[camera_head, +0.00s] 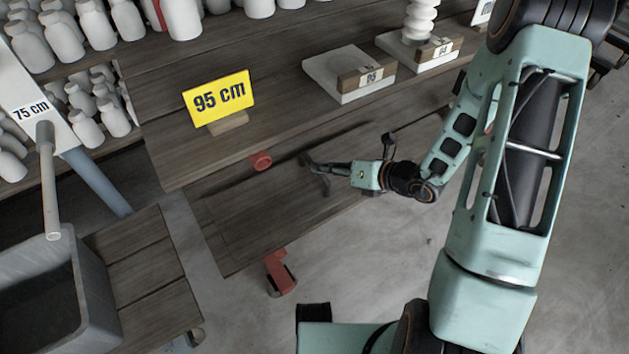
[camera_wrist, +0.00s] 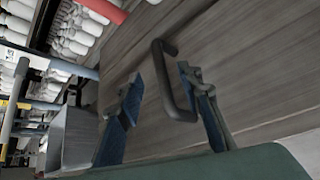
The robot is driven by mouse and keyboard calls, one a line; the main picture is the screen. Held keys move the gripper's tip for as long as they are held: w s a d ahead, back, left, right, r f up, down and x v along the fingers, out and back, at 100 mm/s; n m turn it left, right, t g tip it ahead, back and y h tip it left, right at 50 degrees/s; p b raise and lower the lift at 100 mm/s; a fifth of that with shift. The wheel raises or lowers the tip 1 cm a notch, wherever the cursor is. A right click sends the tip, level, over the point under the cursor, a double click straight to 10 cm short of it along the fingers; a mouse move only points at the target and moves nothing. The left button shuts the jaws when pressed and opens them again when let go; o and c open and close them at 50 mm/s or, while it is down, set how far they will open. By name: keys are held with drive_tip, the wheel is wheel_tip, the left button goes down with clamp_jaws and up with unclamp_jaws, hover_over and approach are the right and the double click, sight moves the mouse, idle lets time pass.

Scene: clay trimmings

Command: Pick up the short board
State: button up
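My gripper (camera_head: 316,172) is low over the wooden lower shelf in the head view, its fingers pointing left. In the wrist view my gripper (camera_wrist: 158,76) is open, its two blue-padded fingers spread apart. A dark U-shaped handle (camera_wrist: 168,88) stands in the gap between them, nearer the right finger. Behind it is a grey-brown wooden surface (camera_wrist: 230,65) with plank lines. The lower wooden surface shows in the head view (camera_head: 265,215). I cannot tell which planks make up the short board, nor whether the handle belongs to it.
A higher wooden shelf with a yellow "95 cm" sign (camera_head: 219,98) and white blocks (camera_head: 345,72) lies behind my gripper. White bottles (camera_head: 62,38) crowd the upper left. A grey bin (camera_head: 75,290) stands at lower left. Concrete floor (camera_head: 375,270) is open at lower middle.

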drive_tip(key=b+x, duration=0.2)
drive_tip(key=x, duration=0.3)
drive_tip(key=shift+s+f, duration=0.1)
drive_tip(key=shift+f, duration=0.15)
drive_tip(key=shift+c, duration=0.7)
clamp_jaws()
drive_tip(key=shift+r, duration=0.1)
